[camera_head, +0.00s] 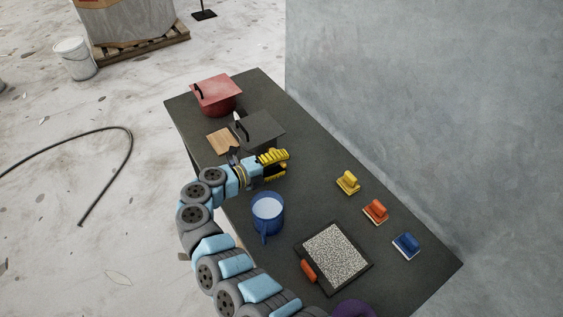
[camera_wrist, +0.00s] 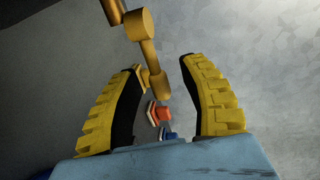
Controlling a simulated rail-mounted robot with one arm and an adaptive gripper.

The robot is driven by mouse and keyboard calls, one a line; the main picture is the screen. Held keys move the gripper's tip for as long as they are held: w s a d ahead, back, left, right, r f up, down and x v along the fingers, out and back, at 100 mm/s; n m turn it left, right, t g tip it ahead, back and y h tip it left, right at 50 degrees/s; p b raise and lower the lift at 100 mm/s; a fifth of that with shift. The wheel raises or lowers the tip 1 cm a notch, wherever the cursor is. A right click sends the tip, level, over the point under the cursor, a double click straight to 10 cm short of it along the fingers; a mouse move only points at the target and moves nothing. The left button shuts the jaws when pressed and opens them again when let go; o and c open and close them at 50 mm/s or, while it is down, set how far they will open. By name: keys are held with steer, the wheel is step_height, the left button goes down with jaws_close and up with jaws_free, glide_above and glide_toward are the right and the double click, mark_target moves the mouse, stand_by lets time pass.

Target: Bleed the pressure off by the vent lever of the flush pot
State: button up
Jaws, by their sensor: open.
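My gripper (camera_head: 282,163) is open above the middle of the dark table, its yellow fingers pointing right, close to the near side of a dark grey square-lidded pot (camera_head: 265,127). A black handle shows on that lid. A red square-lidded pot (camera_head: 216,92) with a black handle stands behind it. I cannot tell which is the flush pot, and no vent lever is clearly seen in the head view. In the wrist view, a brass-coloured jointed rod (camera_wrist: 146,50) reaches between the open fingers (camera_wrist: 166,75); I cannot tell what it belongs to or whether it touches them.
A wooden board (camera_head: 222,141) lies left of the grey pot. A blue mug (camera_head: 267,222) and a speckled tray (camera_head: 334,254) stand nearer. Yellow (camera_head: 347,183), orange (camera_head: 375,211) and blue (camera_head: 406,245) handled blocks line the right side by the grey wall (camera_head: 440,110).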

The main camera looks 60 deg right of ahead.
steer(key=v, duration=1.2)
stand_by(0.6)
